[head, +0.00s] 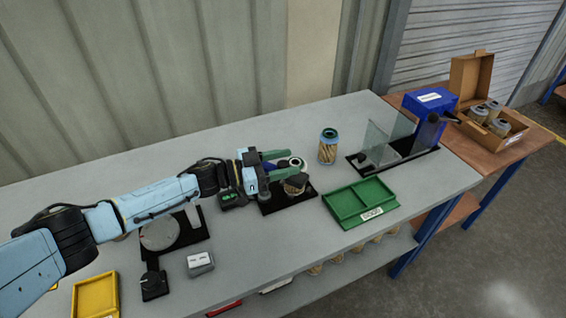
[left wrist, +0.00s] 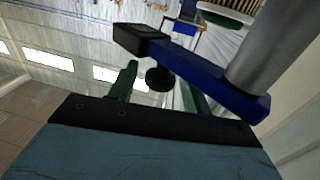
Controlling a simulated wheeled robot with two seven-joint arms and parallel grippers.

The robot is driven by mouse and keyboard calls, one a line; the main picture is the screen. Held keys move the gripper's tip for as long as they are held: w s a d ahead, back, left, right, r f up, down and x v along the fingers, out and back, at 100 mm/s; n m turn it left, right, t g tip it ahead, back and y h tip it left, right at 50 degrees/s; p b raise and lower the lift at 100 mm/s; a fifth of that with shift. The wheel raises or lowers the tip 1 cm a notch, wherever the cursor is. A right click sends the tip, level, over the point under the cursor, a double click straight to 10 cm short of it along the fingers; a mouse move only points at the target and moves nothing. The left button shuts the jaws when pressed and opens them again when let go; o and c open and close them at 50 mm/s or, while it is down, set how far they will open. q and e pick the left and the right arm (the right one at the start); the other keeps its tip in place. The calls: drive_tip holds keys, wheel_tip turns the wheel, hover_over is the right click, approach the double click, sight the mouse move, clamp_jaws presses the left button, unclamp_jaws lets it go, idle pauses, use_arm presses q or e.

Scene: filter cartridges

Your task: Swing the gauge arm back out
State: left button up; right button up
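The gauge arm is a blue bar (left wrist: 205,75) with a black block (left wrist: 138,38) at one end and a black round knob (left wrist: 159,78) below it, in the left wrist view. It meets a grey post (left wrist: 265,45) at the right. In the head view the gauge's black base (head: 288,205) stands mid-table, with a dark-topped cartridge (head: 296,188) on it, partly hidden by my gripper. My left gripper (head: 294,164) is over the gauge with its green fingers apart. In the wrist view the knob shows between the fingers, with gaps visible. My right gripper is out of view.
A cartridge (head: 328,147) stands behind the gauge. A green tray (head: 361,203) and a blue press-like machine (head: 428,108) are to the right. A black fixture with a round plate (head: 160,233), a grey box (head: 200,263) and a yellow tray (head: 96,294) are at left.

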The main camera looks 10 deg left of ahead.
use_arm(q)
drive_tip(key=v, duration=0.7)
drive_tip(key=shift+s+a, duration=0.15)
drive_tip(key=shift+a, duration=0.1)
drive_tip(key=shift+c, duration=0.2)
